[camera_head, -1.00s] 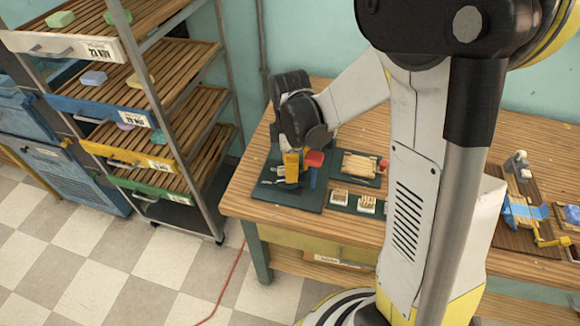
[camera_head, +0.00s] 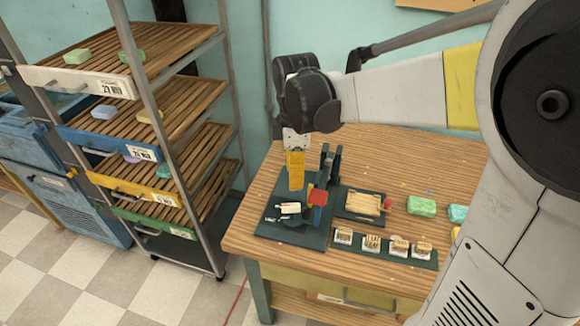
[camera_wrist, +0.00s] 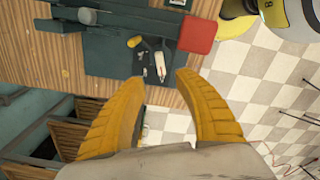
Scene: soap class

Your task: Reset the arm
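My gripper (camera_head: 295,170) has yellow fingers and is above the left part of the wooden workbench in the head view, over a dark green stamping press base (camera_head: 285,228). In the wrist view my gripper (camera_wrist: 160,85) has its two yellow fingertips wide apart with nothing between them. Beyond the fingertips the wrist view shows the press base (camera_wrist: 115,55), a small white piece (camera_wrist: 161,66) on it and a red block (camera_wrist: 197,33). The red block also shows in the head view (camera_head: 317,196), right of my gripper. My arm reaches in from the right.
A rack (camera_head: 150,95) with slatted shelves stands left of the bench. A row of small stamps (camera_head: 385,245) and a wooden piece on a dark mat (camera_head: 345,205) lie right of the press. Green soap bars (camera_head: 421,206) lie farther right.

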